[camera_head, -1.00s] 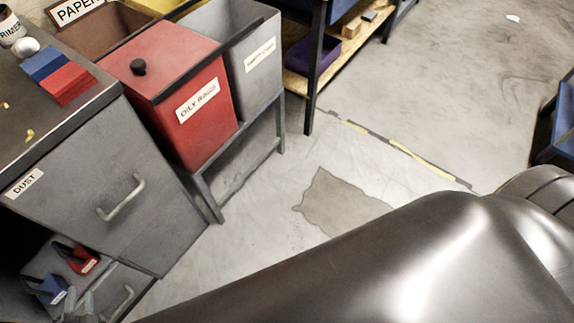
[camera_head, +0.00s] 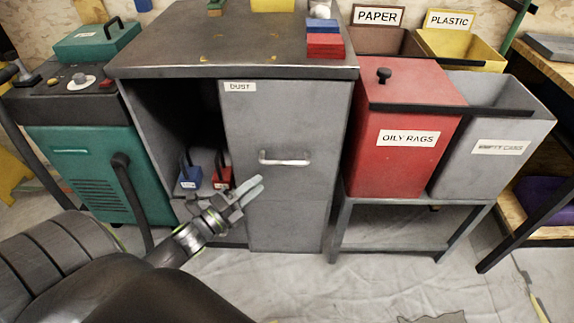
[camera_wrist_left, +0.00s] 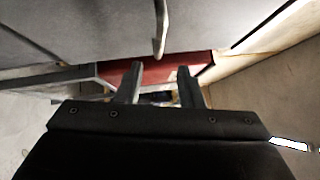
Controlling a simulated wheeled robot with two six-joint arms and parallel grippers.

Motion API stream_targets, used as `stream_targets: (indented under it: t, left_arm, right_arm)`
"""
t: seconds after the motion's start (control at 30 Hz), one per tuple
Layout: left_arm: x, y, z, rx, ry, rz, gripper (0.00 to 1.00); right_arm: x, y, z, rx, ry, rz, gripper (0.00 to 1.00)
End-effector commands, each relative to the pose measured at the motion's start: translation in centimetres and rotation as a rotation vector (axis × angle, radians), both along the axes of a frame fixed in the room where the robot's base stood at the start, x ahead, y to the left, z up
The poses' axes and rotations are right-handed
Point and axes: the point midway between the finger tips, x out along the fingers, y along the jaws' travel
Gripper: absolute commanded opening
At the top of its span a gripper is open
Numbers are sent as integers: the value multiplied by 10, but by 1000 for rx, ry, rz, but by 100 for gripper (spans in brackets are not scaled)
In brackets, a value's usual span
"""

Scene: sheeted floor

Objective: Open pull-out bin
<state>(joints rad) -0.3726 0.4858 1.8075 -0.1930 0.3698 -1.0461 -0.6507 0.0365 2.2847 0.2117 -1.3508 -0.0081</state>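The pull-out bin is a grey front panel (camera_head: 284,205) labelled DUST, set in a grey cabinet (camera_head: 160,108). It stands nearly flush with the cabinet. Its pale bar handle (camera_head: 284,160) is at mid-height. My left gripper (camera_head: 250,191) is in front of the panel's left edge, lower than the handle and apart from it. In the left wrist view its two fingers (camera_wrist_left: 159,82) are spread with nothing between them. The handle (camera_wrist_left: 160,32) shows there just beyond the fingertips. My right gripper is out of view.
Small blue (camera_head: 189,178) and red (camera_head: 222,177) containers sit in the cabinet's open left bay. A red OILY RAGS bin (camera_head: 400,165) and a grey bin (camera_head: 490,165) stand on a frame (camera_head: 390,247) to the right. A green machine (camera_head: 85,160) is at left. Floor in front is clear.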

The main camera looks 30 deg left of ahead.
Motion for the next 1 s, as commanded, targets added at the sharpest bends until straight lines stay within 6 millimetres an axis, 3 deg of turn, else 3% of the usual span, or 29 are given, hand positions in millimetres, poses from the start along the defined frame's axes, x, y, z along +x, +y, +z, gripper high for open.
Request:
stream_targets:
  t: [0.3, 0.5, 0.7, 1.0]
  left_arm:
    - [62, -15, 11, -2, -1, 2, 34]
    - [91, -22, 14, -2, 1, 2, 34]
    - [105, -26, 15, -1, 2, 1, 34]
    - [106, -26, 14, -1, 2, 1, 34]
  right_arm:
    - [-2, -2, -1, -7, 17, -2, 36]
    - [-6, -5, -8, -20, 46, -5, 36]
    - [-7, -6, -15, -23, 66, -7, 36]
    - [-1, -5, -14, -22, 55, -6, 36]
